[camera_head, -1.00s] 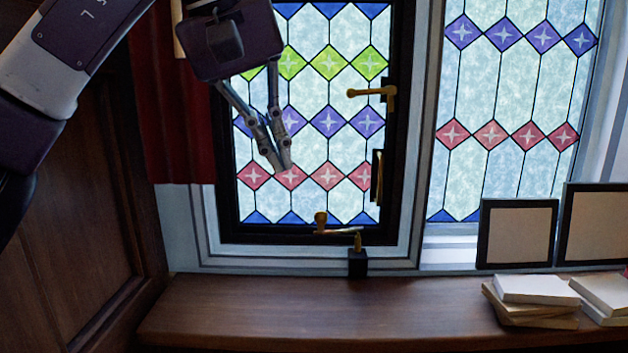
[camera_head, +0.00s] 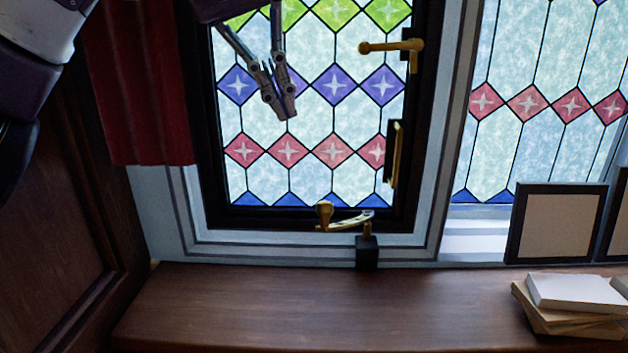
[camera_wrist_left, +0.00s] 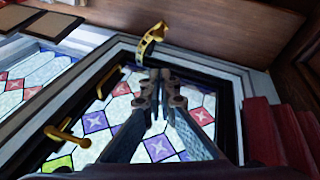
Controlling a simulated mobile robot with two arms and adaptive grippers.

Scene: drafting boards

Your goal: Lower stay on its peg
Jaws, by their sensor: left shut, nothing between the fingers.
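The brass stay (camera_head: 347,223) is at the bottom rail of the black-framed window (camera_head: 305,217), with its knob-like end at left and its bar reaching right. In the left wrist view the stay (camera_wrist_left: 150,43) shows holes along its bar. Its right end is above the black block (camera_head: 367,255) on the sill, where the brass peg stands. The peg is mostly hidden, and I cannot tell whether the stay is on it. My left gripper (camera_head: 287,114) is shut and empty, in front of the panes, above and left of the stay. My right gripper is not in view.
A brass window handle (camera_head: 392,47) and a brass catch (camera_head: 394,152) are on the window's right side. A red curtain (camera_head: 135,85) hangs at left. The wooden sill (camera_head: 300,310) is clear in the middle.

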